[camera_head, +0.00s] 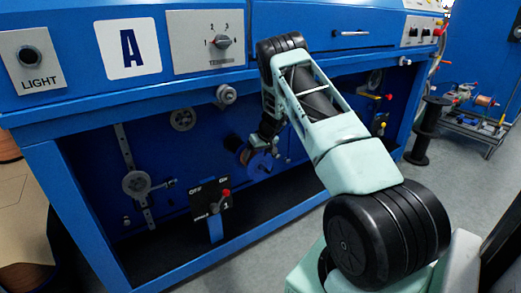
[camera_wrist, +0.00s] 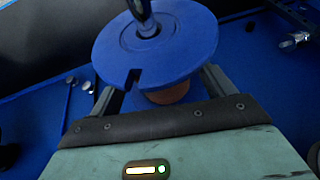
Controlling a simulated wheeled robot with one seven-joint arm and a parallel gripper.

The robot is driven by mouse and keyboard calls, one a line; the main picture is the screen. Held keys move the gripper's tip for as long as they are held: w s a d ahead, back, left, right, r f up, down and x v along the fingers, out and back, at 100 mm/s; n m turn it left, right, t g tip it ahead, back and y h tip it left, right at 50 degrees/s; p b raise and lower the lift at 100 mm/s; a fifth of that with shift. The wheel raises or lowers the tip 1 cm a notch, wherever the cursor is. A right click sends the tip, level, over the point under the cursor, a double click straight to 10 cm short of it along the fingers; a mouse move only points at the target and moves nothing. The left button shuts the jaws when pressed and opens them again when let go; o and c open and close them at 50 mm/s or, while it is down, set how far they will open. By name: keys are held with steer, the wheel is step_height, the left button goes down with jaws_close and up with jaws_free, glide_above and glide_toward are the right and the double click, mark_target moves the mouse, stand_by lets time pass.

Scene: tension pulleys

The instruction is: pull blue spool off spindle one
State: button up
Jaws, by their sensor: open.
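The blue spool (camera_head: 259,165) sits on a spindle on the blue back wall of the machine's recess. In the wrist view its round blue flange (camera_wrist: 180,62) has a notch at the edge, and a brown core (camera_wrist: 170,94) shows below it. The dark spindle end (camera_wrist: 147,26) stands in the flange's centre hole. My gripper (camera_wrist: 162,86) is open, with one finger on each side of the core. The fingertips are hidden behind the flange, so contact cannot be told. In the head view my gripper (camera_head: 268,138) is just above the spool, partly hidden by the arm.
A black OFF/ON switch plate (camera_head: 211,204) with a red-knobbed lever stands left of the spool. Grey pulleys (camera_head: 136,184) are on the wall at left. The cabinet's blue lower edge (camera_head: 190,268) runs in front. A black reel stand (camera_head: 426,130) is at right on grey floor.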

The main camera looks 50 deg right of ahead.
mark_target(264, 166)
steer(key=shift+w+f, duration=0.3)
steer(key=shift+f, duration=0.35)
steer(key=c, duration=1.6)
steer(key=shift+r, duration=0.15)
jaws_close()
steer(key=shift+s+a+b, duration=0.25)
steer(key=shift+s+b, duration=0.35)
steer(key=shift+s, duration=0.25)
steer(key=shift+s+a+b, duration=0.2)
steer(key=shift+s+b, duration=0.4)
steer(key=shift+s, duration=0.25)
steer(key=shift+r, duration=0.1)
steer(key=shift+b, duration=0.3)
steer(key=shift+s+a+b, duration=0.2)
steer(key=shift+s+b, duration=0.45)
steer(key=shift+s, duration=0.2)
steer(key=shift+s+a+b, duration=0.15)
steer(key=shift+s+b, duration=0.5)
steer(key=shift+s, duration=0.15)
